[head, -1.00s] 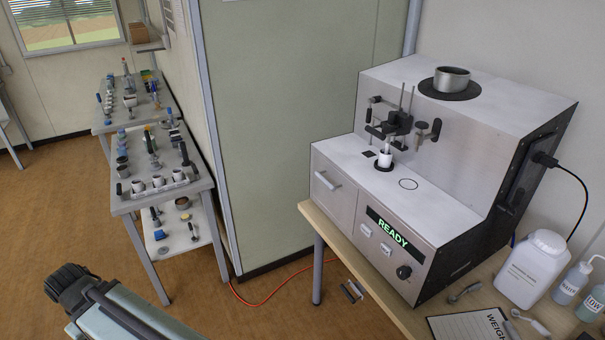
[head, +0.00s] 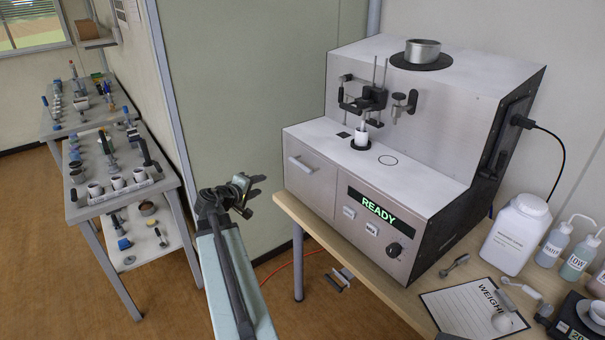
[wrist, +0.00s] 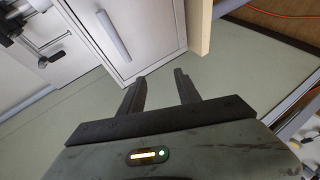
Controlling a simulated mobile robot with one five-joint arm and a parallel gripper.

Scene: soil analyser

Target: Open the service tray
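The soil analyser (head: 440,110) stands on the wooden bench at the right, its display reading READY. A drawer front (head: 312,185) with a pale bar handle (head: 301,164) is at the left of its front face, and it sits flush and closed. I take this drawer for the service tray. In the wrist view, the drawer front (wrist: 142,40) and its handle (wrist: 113,36) are ahead and left of centre. My gripper (head: 256,184) is left of the drawer, apart from the handle. In the wrist view my gripper (wrist: 158,84) is open, with nothing between its fingers.
The bench edge (head: 340,260) is below the drawer. A white cup (head: 361,136) stands on the analyser's deck. A clipboard (head: 470,312), a white jug (head: 515,235) and bottles are to the right. A side table (head: 75,207) with small items is at the left.

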